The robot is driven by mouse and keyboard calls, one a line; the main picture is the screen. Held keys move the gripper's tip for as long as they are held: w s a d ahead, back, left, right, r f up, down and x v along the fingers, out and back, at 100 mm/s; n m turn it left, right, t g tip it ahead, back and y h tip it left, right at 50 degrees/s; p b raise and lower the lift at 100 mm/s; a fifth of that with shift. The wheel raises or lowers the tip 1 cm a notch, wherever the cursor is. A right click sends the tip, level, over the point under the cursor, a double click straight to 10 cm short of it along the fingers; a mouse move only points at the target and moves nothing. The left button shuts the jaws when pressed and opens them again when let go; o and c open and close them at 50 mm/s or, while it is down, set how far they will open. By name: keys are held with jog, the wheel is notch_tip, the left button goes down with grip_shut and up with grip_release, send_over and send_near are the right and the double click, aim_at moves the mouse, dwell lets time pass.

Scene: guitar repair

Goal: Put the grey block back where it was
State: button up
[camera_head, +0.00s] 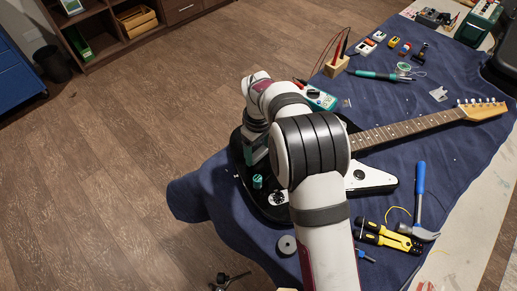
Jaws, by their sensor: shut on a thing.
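My gripper (256,155) points down over the left part of the black and white electric guitar (374,180). My own arm partly covers it, and its fingertips are hard to make out. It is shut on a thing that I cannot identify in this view. I cannot make out a grey block anywhere; it may be in the jaws or hidden behind my arm. A small teal cylinder (257,182) stands just below the gripper in the picture, on the guitar body.
A blue cloth (455,155) covers the bench. A wooden holder (336,67) and a soldering iron (380,76) are at the back. Bare cloth lies at the front left.

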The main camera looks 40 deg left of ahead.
aim_at(259, 153)
jog(key=shift+f, duration=0.15)
jog(key=o, duration=1.4)
notch_tip(259, 153, up, 12)
jog(key=w+d+r+m, duration=0.1)
jog(key=d+r+m, duration=0.3)
jog(key=d, duration=0.4)
jog(key=w+d+r+m, duration=0.2)
jog(key=d+r+m, duration=0.1)
jog(key=d, duration=0.5)
jog(key=s+d+r+m+y, duration=0.1)
jog(key=s+d+m, duration=0.35)
jog(key=d, duration=0.35)
jog(key=s+d+r+m, duration=0.1)
jog(key=s+d+m, duration=0.35)
jog(key=d, duration=0.45)
jog(key=s+d+f+m, duration=0.1)
jog(key=s+m, duration=0.1)
jog(key=s, duration=0.1)
jog(key=s+d+f+m, duration=0.1)
jog(key=s+d+m, duration=0.1)
jog(key=s+m, duration=0.1)
jog(key=s+d+f+m, duration=0.2)
jog(key=s, duration=0.1)
jog(key=shift+s+m+y, duration=0.15)
jog(key=shift+m+y, duration=0.15)
jog(key=shift+y, duration=0.1)
